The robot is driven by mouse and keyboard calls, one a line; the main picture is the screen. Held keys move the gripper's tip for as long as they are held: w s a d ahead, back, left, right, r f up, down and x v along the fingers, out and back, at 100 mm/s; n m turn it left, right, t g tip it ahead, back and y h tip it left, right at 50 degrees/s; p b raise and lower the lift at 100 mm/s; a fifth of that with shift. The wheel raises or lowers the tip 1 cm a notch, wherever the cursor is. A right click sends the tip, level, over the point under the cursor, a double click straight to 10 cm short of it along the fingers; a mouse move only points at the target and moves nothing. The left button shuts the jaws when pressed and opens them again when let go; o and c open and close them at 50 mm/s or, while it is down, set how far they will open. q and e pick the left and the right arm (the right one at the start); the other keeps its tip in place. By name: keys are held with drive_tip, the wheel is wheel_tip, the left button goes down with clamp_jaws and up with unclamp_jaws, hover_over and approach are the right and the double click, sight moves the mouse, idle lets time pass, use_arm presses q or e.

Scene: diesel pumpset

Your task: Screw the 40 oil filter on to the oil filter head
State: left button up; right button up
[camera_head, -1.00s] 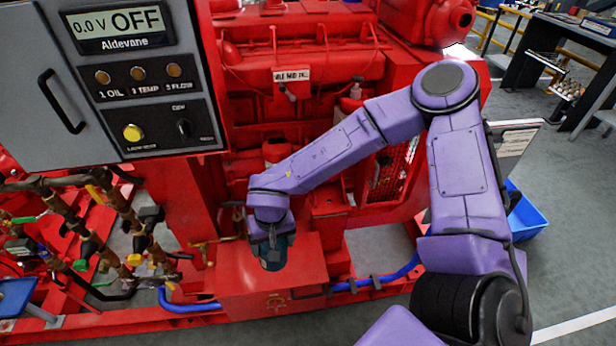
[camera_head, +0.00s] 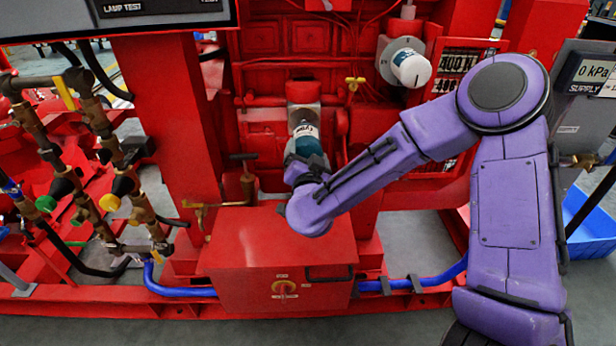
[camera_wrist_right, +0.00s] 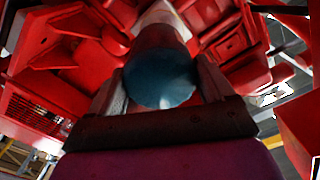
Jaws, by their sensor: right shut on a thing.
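My right gripper (camera_head: 306,162) is raised against the front of the red engine and is shut on the oil filter (camera_head: 308,141), a teal can with a pale label. The filter stands roughly upright, directly below the oil filter head (camera_head: 303,91), a red housing with a pale part under it. Whether filter and head touch, I cannot tell. In the right wrist view the teal end of the filter (camera_wrist_right: 160,80) faces the camera, between the two fingers of the gripper (camera_wrist_right: 158,95). My left gripper is not in view.
Brass valves and pipes (camera_head: 110,150) crowd the left. Blue hose (camera_head: 440,276) runs along the base.

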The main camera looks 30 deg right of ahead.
drive_tip(key=shift+r, duration=0.2)
drive_tip(key=shift+p, duration=0.3)
drive_tip(key=shift+p+x, duration=0.4)
drive_tip(key=shift+x, duration=2.1)
drive_tip(key=shift+a+p, duration=0.15)
drive_tip(key=shift+p, duration=0.35)
drive_tip(key=shift+w, duration=0.15)
drive_tip(key=shift+w+d, duration=0.4)
drive_tip(key=shift+w, duration=0.2)
drive_tip(key=shift+d+p, duration=0.1)
drive_tip(key=shift+p, duration=0.35)
drive_tip(key=shift+w+f, duration=0.1)
